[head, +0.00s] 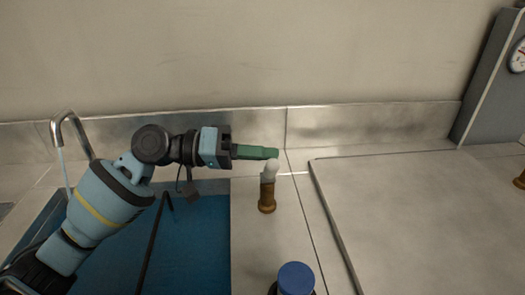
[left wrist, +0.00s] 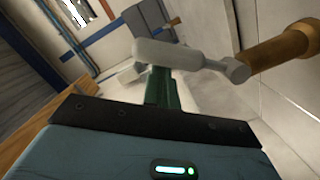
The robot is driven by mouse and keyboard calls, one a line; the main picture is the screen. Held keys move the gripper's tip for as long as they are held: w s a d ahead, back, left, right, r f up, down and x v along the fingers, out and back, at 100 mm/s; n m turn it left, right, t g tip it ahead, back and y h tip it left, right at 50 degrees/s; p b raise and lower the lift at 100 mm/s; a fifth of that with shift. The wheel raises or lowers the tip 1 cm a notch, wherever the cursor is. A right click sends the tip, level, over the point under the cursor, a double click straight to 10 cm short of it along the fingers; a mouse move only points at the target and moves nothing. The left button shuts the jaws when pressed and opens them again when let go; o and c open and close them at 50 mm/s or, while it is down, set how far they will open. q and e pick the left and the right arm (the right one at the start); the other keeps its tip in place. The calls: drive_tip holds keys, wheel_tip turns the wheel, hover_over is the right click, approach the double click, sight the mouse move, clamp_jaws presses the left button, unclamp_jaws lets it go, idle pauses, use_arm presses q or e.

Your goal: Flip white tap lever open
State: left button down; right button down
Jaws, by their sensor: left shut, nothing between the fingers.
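The white tap lever (head: 271,169) sits on top of a brass tap body (head: 267,198) that stands upright on the counter. In the left wrist view the white lever (left wrist: 180,54) lies across the view in front of my fingers, and its brass body (left wrist: 282,50) is at the right. My left gripper (head: 276,153) is shut and empty, its green fingers level beside the top of the lever. In the left wrist view the left fingertips (left wrist: 160,80) are partly behind the lever. I cannot tell whether they touch it. My right gripper is not in view.
A blue round cap (head: 296,278) stands at the front, near the tap. A blue basin (head: 190,245) with a curved metal spout (head: 70,118) lies at the left. A raised grey slab (head: 410,215) fills the right. A grey panel with a dial (head: 517,57) stands at the far right.

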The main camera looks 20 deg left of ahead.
sight(265, 171)
use_arm(q)
drive_tip(key=s+f+m, duration=0.1)
drive_tip(key=s+d+m+b, duration=0.1)
drive_tip(key=shift+s+d+f+m, duration=0.1)
drive_tip(key=shift+s+f+m, duration=0.3)
drive_tip(key=shift+w, duration=0.1)
